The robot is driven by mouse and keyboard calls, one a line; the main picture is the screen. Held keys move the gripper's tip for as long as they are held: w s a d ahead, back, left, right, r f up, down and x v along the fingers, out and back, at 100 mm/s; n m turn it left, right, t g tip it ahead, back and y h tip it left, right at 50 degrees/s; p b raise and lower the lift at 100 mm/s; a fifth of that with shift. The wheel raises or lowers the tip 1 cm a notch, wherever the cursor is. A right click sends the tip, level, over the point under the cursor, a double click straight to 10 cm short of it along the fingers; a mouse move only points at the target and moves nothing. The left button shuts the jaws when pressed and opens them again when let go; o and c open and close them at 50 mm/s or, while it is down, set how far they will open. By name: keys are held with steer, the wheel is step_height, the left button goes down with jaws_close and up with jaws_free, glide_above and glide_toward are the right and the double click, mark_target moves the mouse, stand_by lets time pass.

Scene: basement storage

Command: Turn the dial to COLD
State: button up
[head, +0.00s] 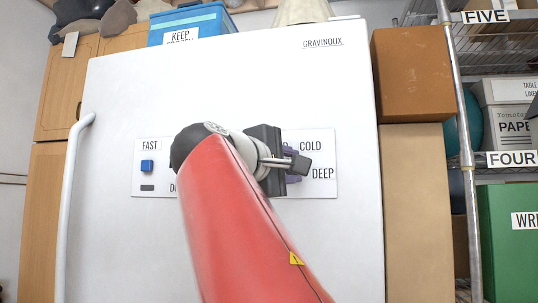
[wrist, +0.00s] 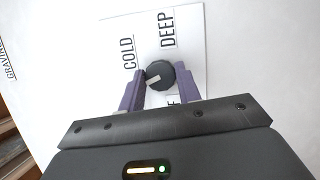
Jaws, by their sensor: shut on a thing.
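The dial (wrist: 160,76) is a dark round knob with a white pointer mark, on a white panel (head: 325,185) of the white freezer (head: 230,85). My gripper (wrist: 160,80) is shut on it, one purple finger on each side. In the wrist view the pointer aims left and slightly down, below the COLD label (wrist: 127,53). The DEEP label (wrist: 167,28) is above the dial, and a partly hidden label ending in F is below it. In the head view my gripper (head: 292,165) and arm hide the dial; COLD (head: 311,146) and DEEP (head: 322,174) show to its right.
A blue switch (head: 147,166) under a FAST label is on the panel's left. The freezer's long handle (head: 72,200) runs down its left side. A blue box (head: 190,22) stands on top. Cardboard boxes (head: 413,75) and a metal shelf rack (head: 462,150) stand at right.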

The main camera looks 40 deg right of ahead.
steer(key=m+y, duration=0.2)
steer(key=m, duration=0.2)
steer(key=m+y+p, duration=0.1)
steer(key=m+y, duration=0.1)
steer(key=m, duration=0.2)
steer(key=shift+d+r+m+t, duration=0.1)
steer(key=shift+r+m+t, duration=0.05)
steer(key=shift+m+t, duration=0.2)
stand_by(0.4)
steer(key=o, duration=1)
steer(key=shift+c, duration=0.2)
steer(key=shift+s, duration=0.1)
steer(key=v, duration=0.7)
steer(key=shift+a+r, duration=0.2)
steer(key=shift+a, duration=0.15)
steer(key=shift+s, duration=0.1)
